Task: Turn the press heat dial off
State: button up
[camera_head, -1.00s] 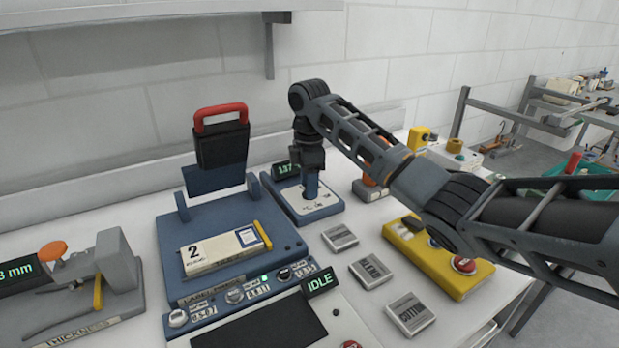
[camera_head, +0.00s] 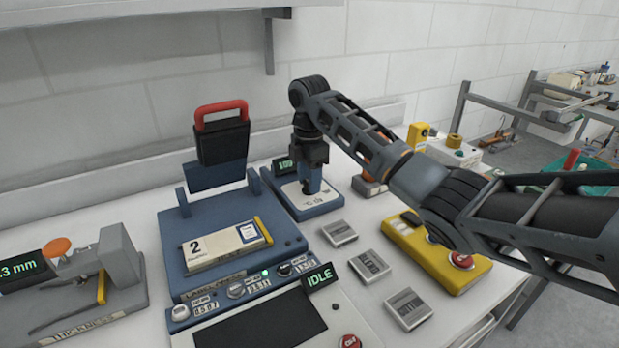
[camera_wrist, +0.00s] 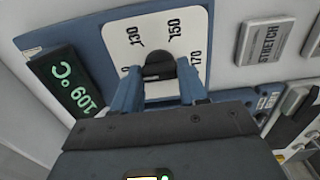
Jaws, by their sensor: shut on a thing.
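The heat dial unit is a blue box (camera_head: 285,204) with a white scale plate (camera_head: 322,200) and a green display (camera_head: 286,166). The display there (camera_wrist: 77,90) reads 109 °C, upside down. My gripper (camera_head: 310,188) is over the plate in the head view, hiding the knob. In the wrist view its two blue fingers (camera_wrist: 158,82) are shut on the knob. The knob's pointer is hard to make out.
The blue press (camera_head: 240,222) with a raised red-handled lid (camera_head: 221,118) stands left of the dial unit. Several grey labelled plates, including STRETCH (camera_wrist: 266,43), lie right and in front. A yellow button box (camera_head: 440,255) is under my arm. A thickness gauge (camera_head: 75,280) stands far left.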

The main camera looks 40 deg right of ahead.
jog(key=o, duration=1.1)
jog(key=shift+c, duration=0.2)
notch_tip(320, 180, up, 8)
jog(key=shift+f+p, duration=0.1)
jog(key=shift+p, duration=0.25)
jog(key=shift+a, duration=0.1)
